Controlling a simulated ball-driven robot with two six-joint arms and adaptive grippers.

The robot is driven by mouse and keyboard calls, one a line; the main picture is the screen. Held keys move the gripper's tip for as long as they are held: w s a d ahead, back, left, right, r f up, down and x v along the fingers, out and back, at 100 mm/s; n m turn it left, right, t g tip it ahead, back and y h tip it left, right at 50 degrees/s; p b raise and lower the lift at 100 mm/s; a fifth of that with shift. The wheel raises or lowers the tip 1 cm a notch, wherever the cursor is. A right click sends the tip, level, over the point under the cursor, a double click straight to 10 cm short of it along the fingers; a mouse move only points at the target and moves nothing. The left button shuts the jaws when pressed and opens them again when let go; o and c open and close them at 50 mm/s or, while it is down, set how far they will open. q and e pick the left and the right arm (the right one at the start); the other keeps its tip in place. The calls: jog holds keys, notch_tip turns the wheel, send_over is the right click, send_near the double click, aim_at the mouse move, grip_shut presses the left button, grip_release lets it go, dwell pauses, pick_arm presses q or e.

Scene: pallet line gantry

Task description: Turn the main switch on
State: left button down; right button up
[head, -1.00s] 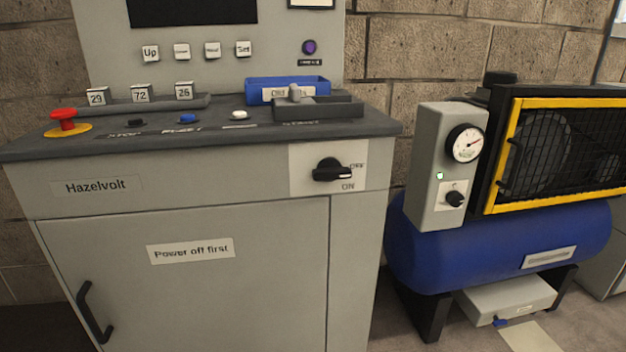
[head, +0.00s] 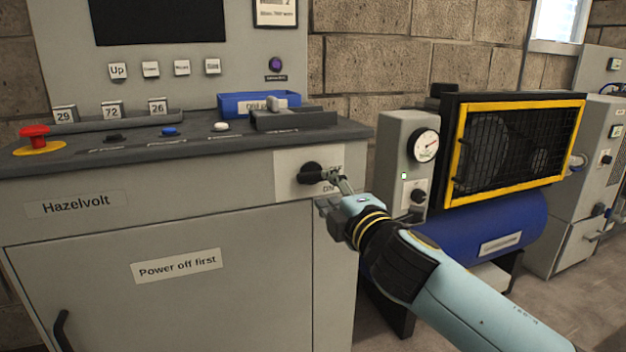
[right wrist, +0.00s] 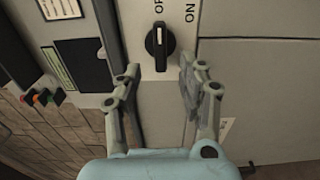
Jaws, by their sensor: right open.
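The main switch is a black rotary knob (head: 311,173) on a light plate at the upper right of the cabinet front. It also shows in the right wrist view (right wrist: 159,46), where its white line points toward the OFF label; the ON label is to the side. My right gripper (head: 336,190) is just right of the knob in the head view and partly covers the labels. In the right wrist view my gripper (right wrist: 163,78) is open and empty, its fingers spread on either side below the knob, apart from it. My left gripper is not in view.
The console top carries a red mushroom button (head: 35,137), small buttons and a blue tray (head: 240,104). A blue compressor tank (head: 500,222) with a grey gauge box (head: 398,160) stands right of the cabinet, behind my right arm.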

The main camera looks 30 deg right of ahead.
aim_at(317, 179)
jog(key=x, duration=0.6)
jog(key=shift+w+d, duration=0.15)
jog(key=shift+w, duration=0.15)
jog(key=shift+c, duration=0.5)
grip_shut()
